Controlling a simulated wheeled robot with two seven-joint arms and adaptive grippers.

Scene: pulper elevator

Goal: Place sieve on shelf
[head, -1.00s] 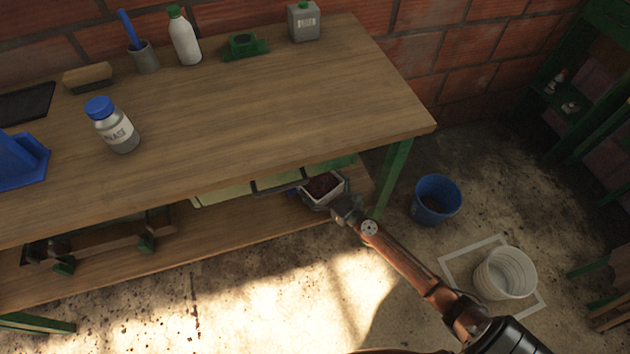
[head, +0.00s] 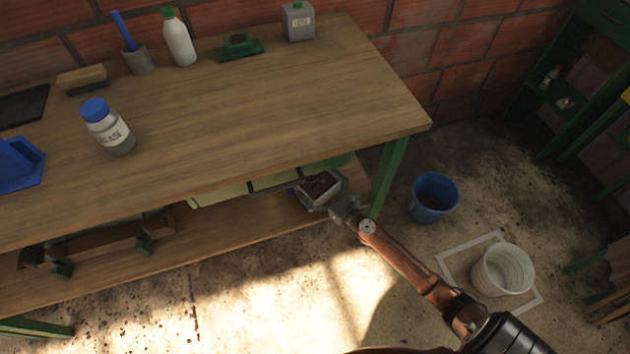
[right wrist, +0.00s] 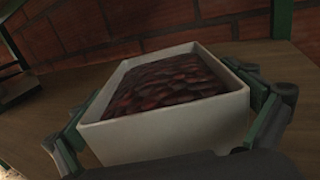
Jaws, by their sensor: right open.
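A white box (right wrist: 190,122) of dark red, berry-like pieces stands on the lower wooden shelf (head: 215,245) under the bench. It also shows in the head view (head: 321,188), near the bench's right leg. My right gripper (right wrist: 165,125) is open, with one finger on each side of the box; I cannot tell whether they touch it. In the head view my right gripper (head: 322,193) reaches under the bench top and partly hides the box. I cannot make out a sieve for certain. My left gripper is not in view.
The bench top (head: 240,120) holds a blue-capped jar (head: 108,128), a white bottle (head: 178,38) and a grey can (head: 298,22). A green bench leg (head: 387,172) stands close to my right gripper. A blue bucket (head: 433,198) and a white bucket (head: 502,270) stand on the floor.

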